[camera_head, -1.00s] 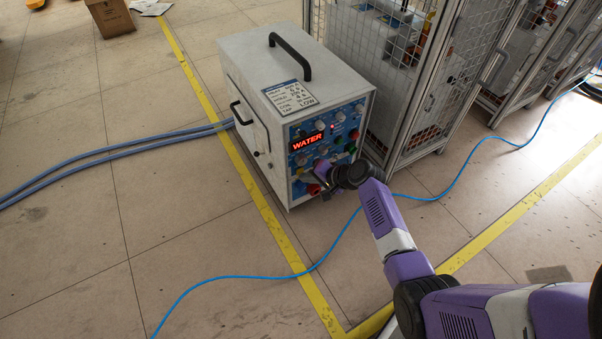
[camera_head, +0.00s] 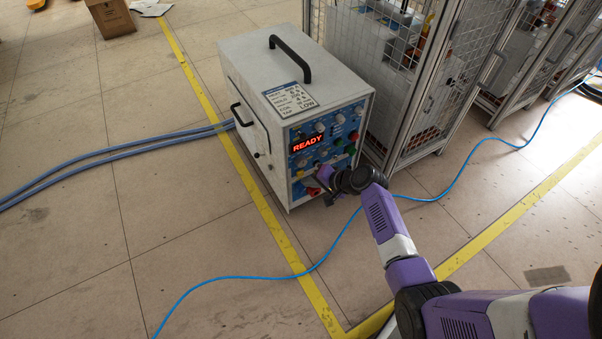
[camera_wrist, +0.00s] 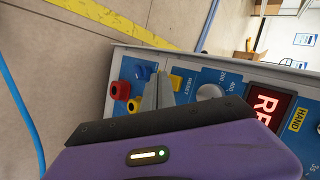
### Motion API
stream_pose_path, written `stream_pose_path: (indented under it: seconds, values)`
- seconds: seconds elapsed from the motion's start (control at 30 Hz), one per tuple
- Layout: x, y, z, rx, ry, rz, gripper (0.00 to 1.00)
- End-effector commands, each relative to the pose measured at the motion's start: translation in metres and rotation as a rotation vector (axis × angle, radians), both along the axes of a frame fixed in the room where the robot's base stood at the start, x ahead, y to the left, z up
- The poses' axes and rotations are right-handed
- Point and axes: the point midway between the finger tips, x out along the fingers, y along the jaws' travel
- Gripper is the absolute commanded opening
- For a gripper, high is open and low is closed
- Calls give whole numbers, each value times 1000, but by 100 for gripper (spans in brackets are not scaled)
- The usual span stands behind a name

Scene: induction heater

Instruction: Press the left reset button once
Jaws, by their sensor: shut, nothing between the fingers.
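The induction heater (camera_head: 290,75) is a white box with a blue front panel. Its red display (camera_head: 307,144) reads READY. In the wrist view, my gripper (camera_wrist: 160,78) is shut and empty, its grey fingers in front of the panel beside a RESET label (camera_wrist: 170,90). A blue button (camera_wrist: 142,72) shows just left of the fingertips. The fingers hide part of the panel there, so I cannot tell which button they cover or whether they touch it.
A red knob (camera_wrist: 121,90) and a yellow button (camera_wrist: 134,105) sit left of the fingers; a silver knob (camera_wrist: 209,92) is to the right. A mesh cage (camera_head: 405,90) stands close to the heater's right. A blue cable (camera_head: 250,277) crosses the floor.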

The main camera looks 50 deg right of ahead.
Motion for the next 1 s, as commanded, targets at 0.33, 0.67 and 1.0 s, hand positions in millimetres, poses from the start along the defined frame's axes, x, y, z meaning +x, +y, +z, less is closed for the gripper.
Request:
stream_pose_path:
  seconds: [0.33,0.67,1.0]
  values:
    - [-3,1,1,0,0,0,0]
    - [-31,9,1,1,1,0,0]
    - [-48,14,0,-1,0,1,0]
